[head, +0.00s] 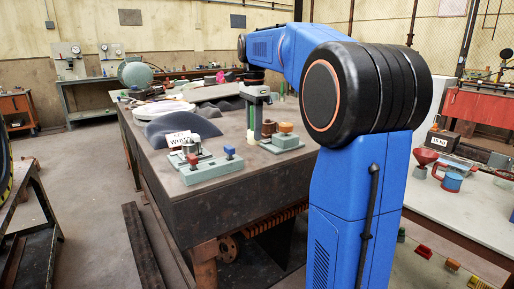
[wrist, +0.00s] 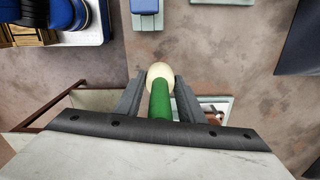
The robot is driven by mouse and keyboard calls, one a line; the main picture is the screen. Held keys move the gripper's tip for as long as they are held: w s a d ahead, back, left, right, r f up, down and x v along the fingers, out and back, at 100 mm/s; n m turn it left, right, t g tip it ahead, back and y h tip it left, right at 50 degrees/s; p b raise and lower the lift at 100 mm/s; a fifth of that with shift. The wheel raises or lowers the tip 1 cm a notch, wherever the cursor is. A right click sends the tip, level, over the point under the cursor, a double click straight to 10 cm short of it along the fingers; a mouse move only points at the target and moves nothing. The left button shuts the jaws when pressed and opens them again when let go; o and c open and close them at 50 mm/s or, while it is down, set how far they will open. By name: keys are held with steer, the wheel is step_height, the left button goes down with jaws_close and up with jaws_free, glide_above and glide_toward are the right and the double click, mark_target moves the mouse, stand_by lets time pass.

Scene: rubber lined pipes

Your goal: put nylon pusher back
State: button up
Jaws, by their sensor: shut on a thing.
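The nylon pusher, a green rod (wrist: 160,103) with a rounded cream end (wrist: 160,73), shows in the wrist view. My gripper (wrist: 159,90) is shut on it, with one dark finger on each side of the rod. The cream end sticks out past the fingertips, over the brown-grey bench top. In the head view my arm reaches over the dark bench (head: 200,205). There a slim green piece (head: 249,117) shows beside a grey upright, but it is too small to tell if it is the held pusher.
A pale green base with red and blue blocks (head: 211,172) stands at the bench's near end. A similar base (head: 285,142) carries an orange-brown round piece. A white sign (head: 180,139) and dark curved sheets lie behind. Bare bench top (wrist: 235,60) shows in the wrist view.

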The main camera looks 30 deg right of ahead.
mark_target(254, 144)
steer(key=shift+f, duration=2.8)
steer(key=shift+f, duration=0.1)
steer(key=o, duration=1)
steer(key=shift+o, duration=0.2)
step_height(254, 144, up, 12)
steer(key=shift+r, duration=0.15)
steer(key=shift+s+a, duration=0.1)
